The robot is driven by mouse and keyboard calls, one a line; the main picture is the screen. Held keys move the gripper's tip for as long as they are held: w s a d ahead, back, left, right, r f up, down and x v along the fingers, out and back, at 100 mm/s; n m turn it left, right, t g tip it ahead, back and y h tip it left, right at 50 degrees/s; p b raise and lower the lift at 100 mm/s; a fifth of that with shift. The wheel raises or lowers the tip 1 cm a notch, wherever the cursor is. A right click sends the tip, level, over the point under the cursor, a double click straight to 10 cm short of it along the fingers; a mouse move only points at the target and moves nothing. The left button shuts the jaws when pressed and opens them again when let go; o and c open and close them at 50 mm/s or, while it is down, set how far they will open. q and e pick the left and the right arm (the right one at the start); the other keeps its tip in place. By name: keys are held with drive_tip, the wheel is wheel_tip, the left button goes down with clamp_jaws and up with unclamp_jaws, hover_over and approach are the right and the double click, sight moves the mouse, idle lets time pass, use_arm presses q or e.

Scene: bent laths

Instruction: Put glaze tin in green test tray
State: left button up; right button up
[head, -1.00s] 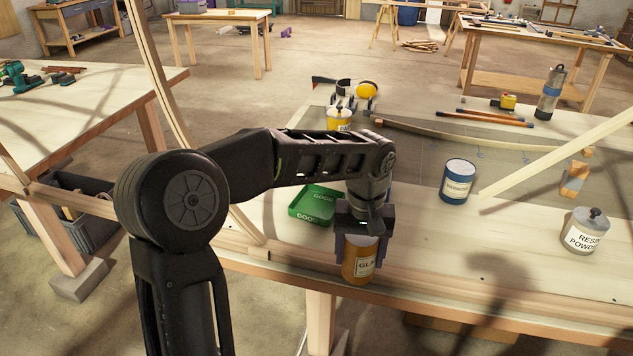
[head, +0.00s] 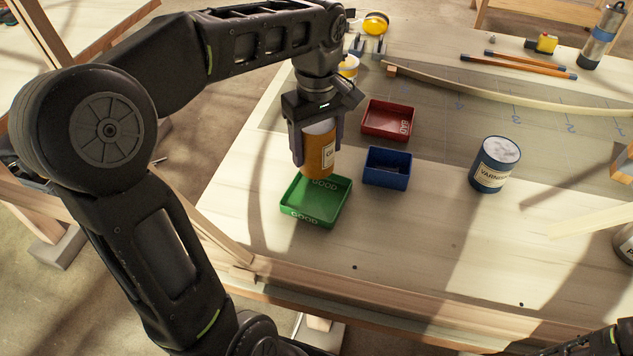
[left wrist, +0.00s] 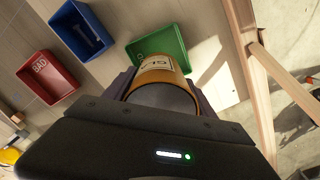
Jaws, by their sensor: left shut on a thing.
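The glaze tin (head: 321,165) is orange-yellow with a pale label and is held upright. My left gripper (head: 317,148) is shut on it, one finger on each side. The green test tray (head: 312,218), marked GOOD, lies on the bench just below the tin. In the head view the tin's lower end overlaps the tray's back part; it looks held above it, but the exact gap is hard to tell. In the left wrist view the tin (left wrist: 160,74) sits between the fingers, with the green tray (left wrist: 157,42) partly hidden behind it.
A blue tray (head: 387,168) and a red tray (head: 388,121) marked BAD stand right of and behind the green one. A blue varnish tin (head: 494,166) stands farther right. A bent lath (head: 470,92) crosses the bench behind. The bench front is clear.

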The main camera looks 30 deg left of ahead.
use_arm(q)
approach(317, 199)
drive_tip(key=shift+p, duration=0.3)
idle(0.3)
drive_tip(key=shift+f, duration=1.8)
drive_tip(key=shift+f, duration=0.15)
drive_tip(key=o, duration=1.8)
drive_tip(key=shift+o, duration=0.2)
wheel_tip(317, 199, up, 12)
drive_tip(key=shift+r, duration=0.15)
